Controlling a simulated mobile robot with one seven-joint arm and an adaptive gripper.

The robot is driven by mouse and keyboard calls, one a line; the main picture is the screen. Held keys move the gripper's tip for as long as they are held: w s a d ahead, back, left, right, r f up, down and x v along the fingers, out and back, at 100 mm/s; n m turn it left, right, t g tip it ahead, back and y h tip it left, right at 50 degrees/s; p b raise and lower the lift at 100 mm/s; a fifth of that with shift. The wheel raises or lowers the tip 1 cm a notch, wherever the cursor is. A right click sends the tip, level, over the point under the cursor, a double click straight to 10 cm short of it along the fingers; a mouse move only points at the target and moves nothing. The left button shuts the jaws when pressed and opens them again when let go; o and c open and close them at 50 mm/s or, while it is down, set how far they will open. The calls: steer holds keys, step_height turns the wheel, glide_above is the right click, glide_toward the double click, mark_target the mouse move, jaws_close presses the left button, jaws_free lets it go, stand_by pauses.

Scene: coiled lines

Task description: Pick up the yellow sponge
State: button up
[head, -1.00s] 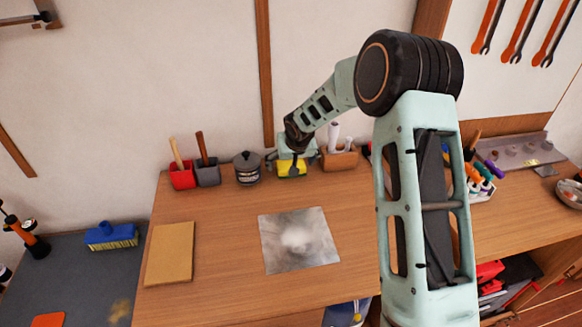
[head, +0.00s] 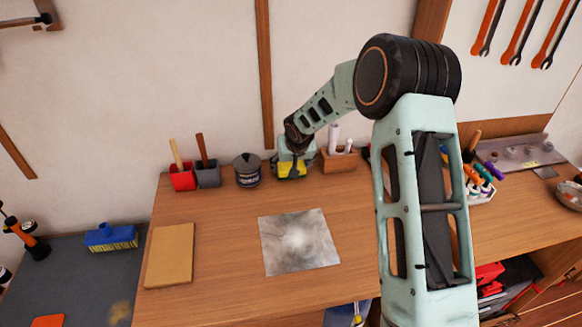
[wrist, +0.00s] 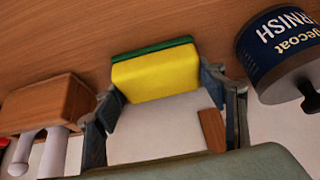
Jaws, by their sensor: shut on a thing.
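The yellow sponge (head: 291,171) is at the back of the wooden workbench, near the wall. In the wrist view the sponge (wrist: 156,74) shows its yellow face, with a green layer along its far edge. My gripper (wrist: 162,88) is shut on it, one finger at each end. In the head view my gripper (head: 294,160) reaches down over the sponge and hides its upper part. I cannot tell for sure whether the sponge touches the bench.
A varnish can (head: 248,171) stands close on the left, and a wooden holder (head: 338,160) close on the right. Red (head: 182,178) and grey (head: 207,174) holders stand farther left. A grey sheet (head: 298,243) and a tan board (head: 169,256) lie in front.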

mark_target(291, 164)
steer(key=shift+r, duration=0.35)
step_height(291, 164, up, 2)
steer(key=shift+r, duration=0.25)
steer(key=s+a+r+b, duration=0.1)
steer(key=s+a+r, duration=0.1)
steer(key=s+r, duration=0.7)
steer(key=s, duration=0.5)
steer(key=shift+r+b, duration=0.3)
steer(key=shift+b, duration=0.1)
